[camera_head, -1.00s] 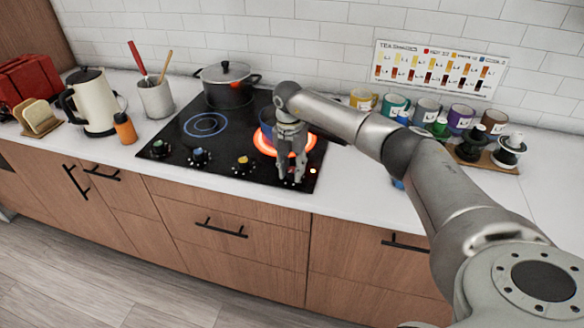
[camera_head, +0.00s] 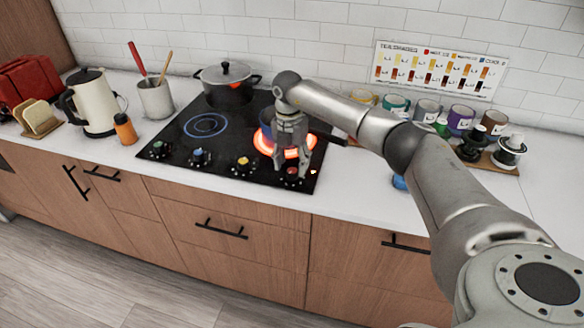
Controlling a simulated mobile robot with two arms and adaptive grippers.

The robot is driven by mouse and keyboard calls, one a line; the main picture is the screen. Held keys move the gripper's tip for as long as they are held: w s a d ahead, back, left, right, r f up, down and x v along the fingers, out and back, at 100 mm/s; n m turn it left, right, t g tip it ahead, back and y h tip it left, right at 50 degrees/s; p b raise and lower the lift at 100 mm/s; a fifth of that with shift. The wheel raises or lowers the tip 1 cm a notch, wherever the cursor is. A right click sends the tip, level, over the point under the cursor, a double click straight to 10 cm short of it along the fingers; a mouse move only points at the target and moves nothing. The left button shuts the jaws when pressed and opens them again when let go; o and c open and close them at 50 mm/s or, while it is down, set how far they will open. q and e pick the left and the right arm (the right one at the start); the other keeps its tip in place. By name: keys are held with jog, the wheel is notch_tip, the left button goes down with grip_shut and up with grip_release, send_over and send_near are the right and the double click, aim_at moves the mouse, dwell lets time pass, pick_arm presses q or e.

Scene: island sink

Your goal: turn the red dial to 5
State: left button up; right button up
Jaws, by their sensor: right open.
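The red dial (camera_head: 291,178) is the rightmost knob along the front edge of the black cooktop (camera_head: 180,135). Its setting is too small to read. My right gripper (camera_head: 291,173) points down over it, fingers spread apart, one on each side of the dial in the picture. I cannot tell whether the fingers touch the dial. The burner (camera_head: 265,145) behind the gripper glows orange-red. My left gripper is not in view.
Other dials, green (camera_head: 158,148), blue (camera_head: 198,157) and yellow (camera_head: 243,164), line the cooktop's front edge. A pan with a black handle (camera_head: 330,139) sits on the glowing burner, partly hidden by my arm. A lidded pot (camera_head: 227,87) stands behind. Mugs (camera_head: 461,117) stand at right.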

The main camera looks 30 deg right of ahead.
aim_at(290, 170)
notch_tip(290, 170, up, 10)
jog(key=shift+w+f, duration=0.2)
jog(key=shift+f, duration=0.05)
jog(key=shift+a, duration=0.1)
